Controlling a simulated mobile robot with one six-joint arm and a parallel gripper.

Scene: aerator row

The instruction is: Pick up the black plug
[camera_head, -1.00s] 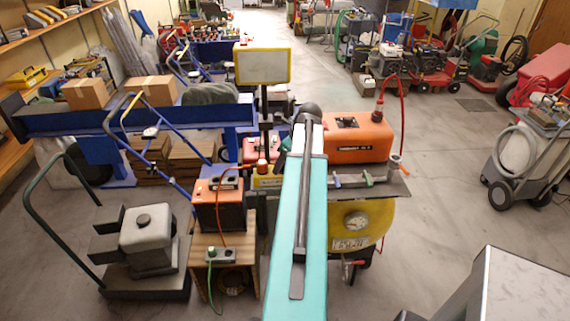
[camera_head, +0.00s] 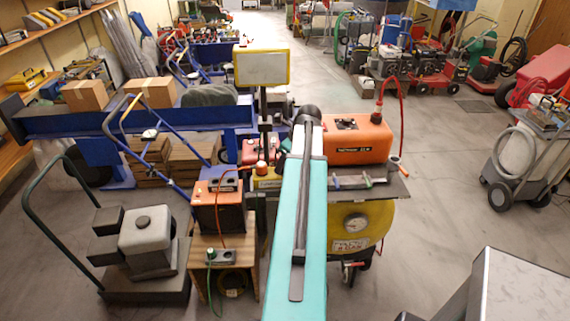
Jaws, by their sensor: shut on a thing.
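My teal arm (camera_head: 287,250) with a dark strip along its top reaches forward through the middle of the view, over the machine with the yellow tank. Its far end is a dark rounded joint (camera_head: 307,113) beside an orange box. My gripper is hidden beyond or beneath this arm, so I cannot see its jaws. I cannot make out the black plug anywhere. A socket strip (camera_head: 221,257) with a green-topped part and a cord lies on the low wooden stand at left of the arm.
The yellow tank (camera_head: 375,222) carries a dark shelf and an orange box (camera_head: 355,143) with a red hose. An orange unit (camera_head: 218,207) stands on the wooden stand (camera_head: 245,270). A grey motor cart (camera_head: 147,240) is at left. Open floor (camera_head: 440,200) lies at right.

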